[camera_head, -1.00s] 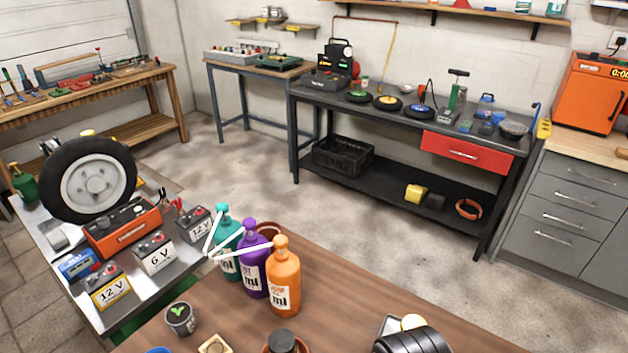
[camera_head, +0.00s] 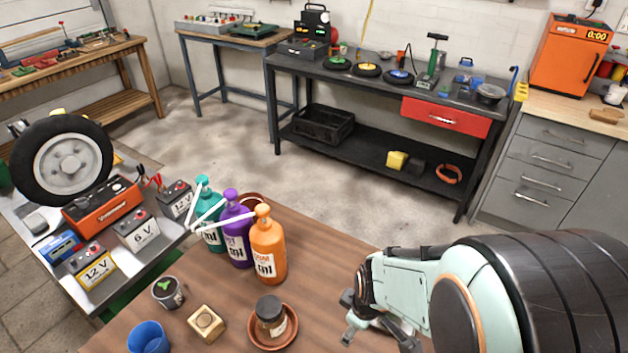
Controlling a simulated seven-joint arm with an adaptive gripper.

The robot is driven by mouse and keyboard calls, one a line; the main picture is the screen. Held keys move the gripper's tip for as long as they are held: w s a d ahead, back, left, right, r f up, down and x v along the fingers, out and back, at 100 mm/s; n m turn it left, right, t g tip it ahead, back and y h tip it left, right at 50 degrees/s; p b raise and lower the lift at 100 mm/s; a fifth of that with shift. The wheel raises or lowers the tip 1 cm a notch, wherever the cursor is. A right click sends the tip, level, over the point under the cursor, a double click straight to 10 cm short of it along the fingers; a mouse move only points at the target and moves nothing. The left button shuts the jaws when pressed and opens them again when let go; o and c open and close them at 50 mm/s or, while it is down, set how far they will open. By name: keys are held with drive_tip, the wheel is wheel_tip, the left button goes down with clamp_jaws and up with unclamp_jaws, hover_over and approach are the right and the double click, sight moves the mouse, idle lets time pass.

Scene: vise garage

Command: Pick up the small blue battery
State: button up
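The small blue battery (camera_head: 60,247) sits on the grey metal bench (camera_head: 113,300) at the left, beside the orange charger (camera_head: 103,206) and behind the 12 V battery with the yellow label (camera_head: 92,266). My gripper (camera_head: 348,318) is at the lower right, over the brown table and far from the blue battery. Its fingers are small, and part of it is hidden by my own arm. I cannot tell whether the fingers are apart or together. I see nothing held in it.
A 6 V battery (camera_head: 137,228) and another 12 V battery (camera_head: 176,198) share the bench with a tire (camera_head: 62,160). Teal, purple and orange (camera_head: 267,250) pump bottles stand on the brown table (camera_head: 330,260) between my gripper and the bench. A blue cup (camera_head: 148,338), wooden block (camera_head: 206,322) and jar (camera_head: 270,314) stand in front.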

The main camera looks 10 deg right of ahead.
drive_tip(key=s+f, duration=0.1)
drive_tip(key=s+f+g, duration=0.1)
drive_tip(key=f, duration=0.1)
drive_tip(key=s+d+f+g, duration=0.1)
drive_tip(key=f, duration=0.1)
drive_tip(key=shift+s+f+m, duration=0.15)
drive_tip(key=shift+m, duration=0.25)
wheel_tip(320, 180, down, 7)
drive_tip(key=shift+d+r, duration=0.1)
drive_tip(key=shift+r, duration=0.1)
clamp_jaws()
